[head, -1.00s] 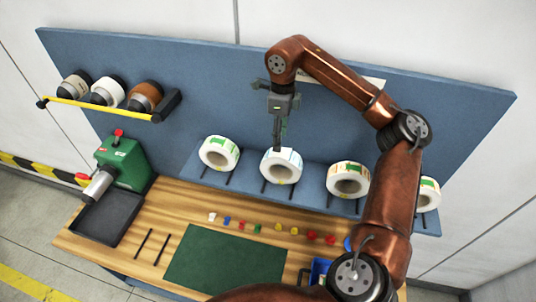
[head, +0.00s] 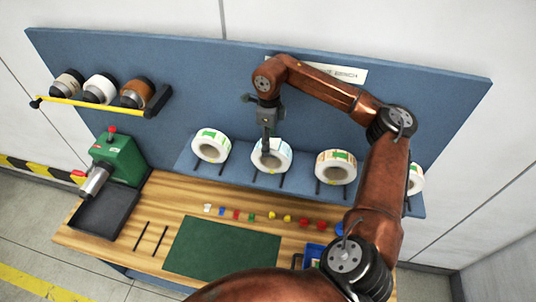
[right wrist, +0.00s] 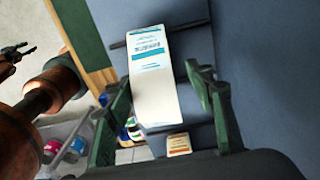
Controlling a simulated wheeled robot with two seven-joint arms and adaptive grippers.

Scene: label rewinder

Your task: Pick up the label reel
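Several white label reels stand on the blue shelf of the back panel. The second from the left (head: 284,160) has my right gripper (head: 268,150) over it, with a finger in front of its face. In the right wrist view this reel (right wrist: 160,90) shows edge-on, with blue print on its rim, between the green fingers of my right gripper (right wrist: 168,118). The fingers are open, with a visible gap on both sides of the reel. In the head view my left gripper is not visible; dark prongs at the right wrist view's left edge may be my left gripper (right wrist: 14,58), unclear.
Neighbouring reels stand left (head: 210,146) and right (head: 336,168), close by on the shelf (head: 305,182). A green machine (head: 122,158), a dark tray (head: 103,213), a green mat (head: 222,248) and small coloured pieces (head: 250,216) occupy the table. Three rolls hang upper left behind a yellow bar (head: 90,108).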

